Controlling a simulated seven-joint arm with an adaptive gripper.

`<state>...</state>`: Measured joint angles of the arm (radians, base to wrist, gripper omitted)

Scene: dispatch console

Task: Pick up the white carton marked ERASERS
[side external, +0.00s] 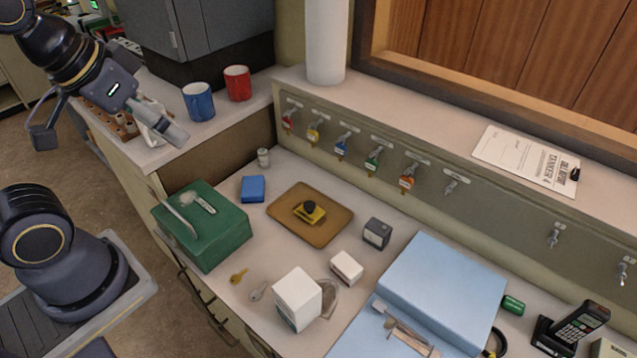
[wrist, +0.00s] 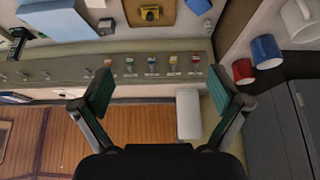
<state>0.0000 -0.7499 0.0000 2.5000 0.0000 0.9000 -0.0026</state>
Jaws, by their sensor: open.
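Two white cartons stand on the desk in the side view: a larger, taller one (side external: 298,297) near the front and a smaller one (side external: 346,267) behind it to the right. I cannot read ERASERS on either. The smaller one also shows, cut off, at the top edge of the wrist view (wrist: 97,3). My gripper (side external: 163,122) is up at the left, by the raised shelf and the blue mug, far from both cartons. In the wrist view my gripper (wrist: 160,92) has its fingers wide apart with nothing held between them.
A green box (side external: 225,242), brown tray (side external: 290,222), dark small box (side external: 376,233) and light-blue binder (side external: 450,280) surround the cartons. Keys lie left of the larger carton. Blue (side external: 198,102) and red (side external: 238,83) mugs and a white column (side external: 326,40) stand on the shelf.

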